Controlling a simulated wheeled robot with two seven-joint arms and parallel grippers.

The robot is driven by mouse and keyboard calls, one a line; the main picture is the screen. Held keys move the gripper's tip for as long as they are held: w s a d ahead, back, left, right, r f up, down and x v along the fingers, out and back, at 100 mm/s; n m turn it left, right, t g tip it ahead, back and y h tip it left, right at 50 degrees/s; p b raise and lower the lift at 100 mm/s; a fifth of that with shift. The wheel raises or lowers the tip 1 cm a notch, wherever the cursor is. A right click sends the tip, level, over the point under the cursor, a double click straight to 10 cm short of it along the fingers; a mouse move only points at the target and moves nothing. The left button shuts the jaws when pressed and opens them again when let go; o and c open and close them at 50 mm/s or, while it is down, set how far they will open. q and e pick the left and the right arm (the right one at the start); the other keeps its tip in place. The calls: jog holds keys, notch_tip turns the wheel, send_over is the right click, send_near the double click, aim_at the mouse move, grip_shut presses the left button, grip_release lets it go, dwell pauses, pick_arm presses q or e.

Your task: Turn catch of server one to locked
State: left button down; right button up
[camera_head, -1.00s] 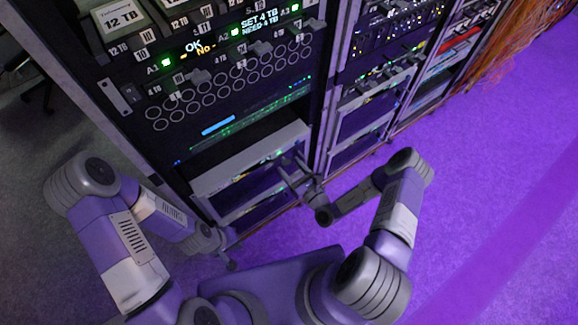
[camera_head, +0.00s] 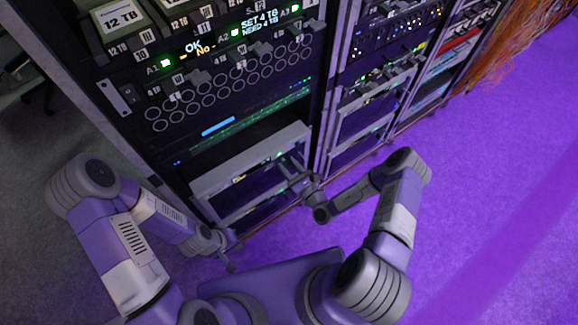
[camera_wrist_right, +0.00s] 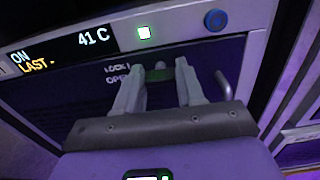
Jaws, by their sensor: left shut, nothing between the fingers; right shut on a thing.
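The server (camera_head: 232,172) is a pale grey unit low in the left rack. In the right wrist view, its front (camera_wrist_right: 180,30) has a display reading "ON", "LAST" and "41 C", a lit green square and a blue round button. The catch's exact setting is unclear. My left gripper (camera_head: 231,266) is shut and empty, low beside the rack.
A thin bent grey handle (camera_wrist_right: 222,84) stands just right of my right gripper. Above the server are a panel of round ports (camera_head: 225,85) and drive bays with lit displays. More racks stand to the right. The purple floor (camera_head: 480,200) at right is clear.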

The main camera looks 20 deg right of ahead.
jog(key=shift+m, duration=0.3)
jog(key=m+p, duration=0.1)
jog(key=m, duration=0.2)
jog(key=shift+p, duration=0.4)
jog(key=m, duration=0.4)
jog(key=m+p, duration=0.1)
jog(key=m, duration=0.9)
jog(key=shift+d+f+p, duration=0.1)
jog(key=shift+f+p, duration=0.15)
jog(key=shift+p, duration=0.15)
jog(key=shift+m, duration=0.3)
jog(key=o, duration=1)
jog(key=shift+o, duration=0.2)
